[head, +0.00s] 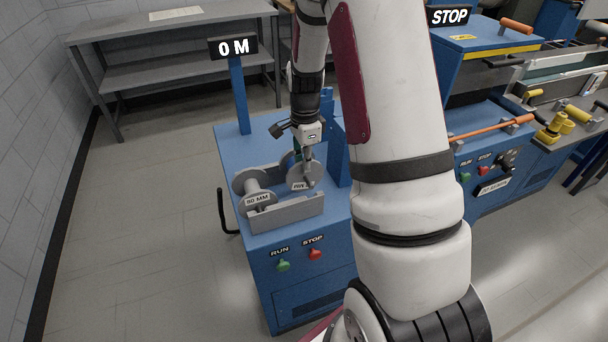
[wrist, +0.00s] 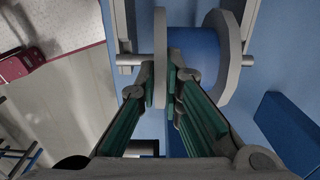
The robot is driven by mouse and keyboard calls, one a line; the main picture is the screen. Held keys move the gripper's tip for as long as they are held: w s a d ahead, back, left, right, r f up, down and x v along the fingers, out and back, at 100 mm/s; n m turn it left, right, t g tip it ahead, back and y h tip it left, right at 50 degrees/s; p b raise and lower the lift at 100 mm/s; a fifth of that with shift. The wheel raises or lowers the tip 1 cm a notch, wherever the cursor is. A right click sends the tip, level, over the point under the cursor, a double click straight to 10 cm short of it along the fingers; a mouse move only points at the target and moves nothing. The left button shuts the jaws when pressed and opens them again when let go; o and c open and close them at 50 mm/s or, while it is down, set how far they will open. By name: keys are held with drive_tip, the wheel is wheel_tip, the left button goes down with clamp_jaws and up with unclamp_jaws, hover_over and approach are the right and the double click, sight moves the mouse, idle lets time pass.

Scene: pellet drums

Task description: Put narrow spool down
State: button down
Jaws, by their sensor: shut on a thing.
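The narrow spool (head: 306,173) is at the right of the blue machine top, a grey-flanged reel with a partly hidden MM label. In the wrist view its blue core (wrist: 195,52) sits between two grey flanges, with axle stubs poking out both sides. My gripper (head: 305,180) is shut on one flange; in the wrist view the fingers (wrist: 167,82) lie on either side of that flange. The axle ends are level with grey arms of a holder; I cannot tell whether they rest on them.
A second spool labelled 80 MM (head: 257,195) stands to the left, by a grey holder plate (head: 287,214). RUN and STOP buttons (head: 316,254) are on the front. A grey bench (head: 170,60) stands behind.

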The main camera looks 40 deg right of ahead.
drive_tip(key=shift+f, duration=2.15)
drive_tip(key=shift+f, duration=0.1)
drive_tip(key=c, duration=1.7)
unclamp_jaws()
wheel_tip(320, 180, up, 12)
drive_tip(key=shift+r+b, duration=0.1)
drive_tip(key=shift+b, duration=0.3)
drive_tip(key=s+a+r+n+t, duration=0.1)
drive_tip(key=s+a+r+n, duration=0.2)
drive_tip(key=a+r+n, duration=0.4)
drive_tip(key=s+a+r+n+t, duration=0.1)
drive_tip(key=s+a+r+n, duration=0.2)
drive_tip(key=s, duration=0.3)
drive_tip(key=s+a+r+n+t, duration=0.1)
drive_tip(key=s+a+r+n, duration=0.2)
drive_tip(key=s+a+n, duration=0.2)
drive_tip(key=s+a+r+n+t, duration=0.2)
drive_tip(key=s+a+r+n, duration=0.2)
drive_tip(key=s+n, duration=0.2)
drive_tip(key=shift+s, duration=0.4)
